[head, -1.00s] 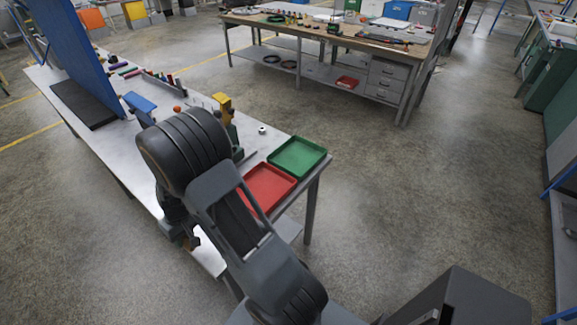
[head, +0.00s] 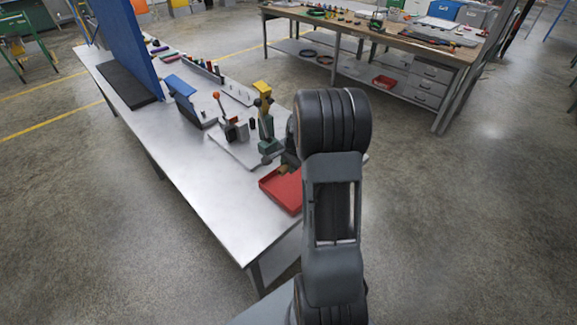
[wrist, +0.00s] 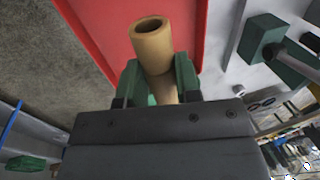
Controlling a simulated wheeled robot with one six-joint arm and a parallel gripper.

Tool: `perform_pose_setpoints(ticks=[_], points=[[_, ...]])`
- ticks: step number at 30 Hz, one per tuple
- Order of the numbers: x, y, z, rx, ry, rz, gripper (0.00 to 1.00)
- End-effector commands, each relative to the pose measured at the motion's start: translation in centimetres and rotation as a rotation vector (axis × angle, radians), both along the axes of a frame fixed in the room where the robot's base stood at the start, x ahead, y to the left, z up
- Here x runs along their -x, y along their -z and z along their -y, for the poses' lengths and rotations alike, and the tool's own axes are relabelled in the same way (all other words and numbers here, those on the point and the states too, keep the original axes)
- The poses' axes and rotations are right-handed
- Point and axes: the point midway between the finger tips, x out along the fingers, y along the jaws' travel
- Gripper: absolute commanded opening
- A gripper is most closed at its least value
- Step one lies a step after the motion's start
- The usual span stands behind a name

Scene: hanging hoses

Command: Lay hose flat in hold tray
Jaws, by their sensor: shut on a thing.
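My gripper (wrist: 157,85) has green jaws shut on a short tan hose (wrist: 152,45). The hose's open round end points up in the wrist view, and its lower part is between the jaws. Behind it in the wrist view is the red tray (wrist: 98,28). In the head view the red tray (head: 281,194) lies at the table's right end, partly hidden by my arm. A small tan piece of the hose (head: 283,170) shows over its back part. I cannot tell whether the hose touches the tray. My arm mostly hides the gripper there.
A fixture with a yellow top (head: 262,95) and green base stands just behind the red tray. An orange-knobbed lever (head: 222,108) and a blue-topped block (head: 182,90) stand farther left. The table's front left (head: 205,185) is bare. The green tray is out of sight now.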

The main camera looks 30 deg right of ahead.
Motion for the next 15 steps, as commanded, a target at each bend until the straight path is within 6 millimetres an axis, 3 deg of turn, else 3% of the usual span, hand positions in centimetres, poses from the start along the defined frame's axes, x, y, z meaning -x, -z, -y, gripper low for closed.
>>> perform_pose_setpoints(ticks=[8,15], points=[[0.0,1.4,0.1,0.000,0.010,0.000,0.03],[0.0,3.8,0.1,-0.001,0.009,0.000,0.03]])
